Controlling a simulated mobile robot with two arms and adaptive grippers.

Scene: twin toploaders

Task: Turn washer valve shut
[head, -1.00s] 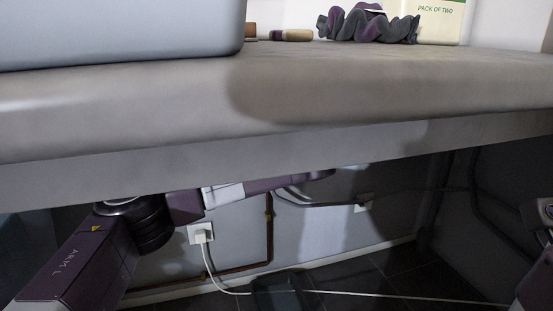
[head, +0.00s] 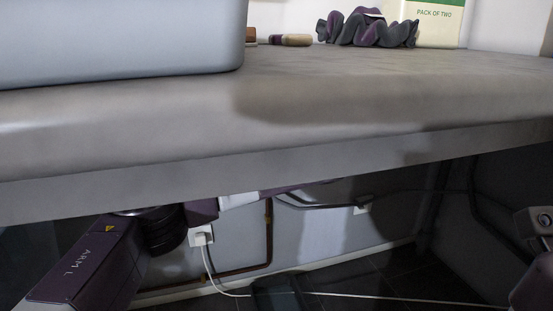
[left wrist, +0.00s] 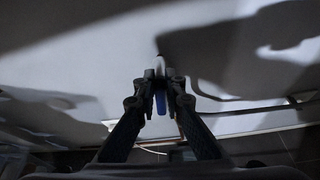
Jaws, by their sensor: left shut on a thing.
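In the left wrist view my left gripper (left wrist: 161,78) is shut on a small blue part (left wrist: 161,104), which shows between its two fingers; it looks like the valve's handle. A pale rounded end (left wrist: 160,64) shows just past the fingertips, against the grey wall. The rest of the valve is hidden by the fingers or lost in shadow. In the head view my left arm reaches under the counter, and the counter edge hides its gripper and the valve.
The thick counter (head: 400,95) overhangs my left arm. Below it are a white socket with a plug (head: 201,236) and cord, a copper pipe (head: 268,235) and dark hoses (head: 310,204).

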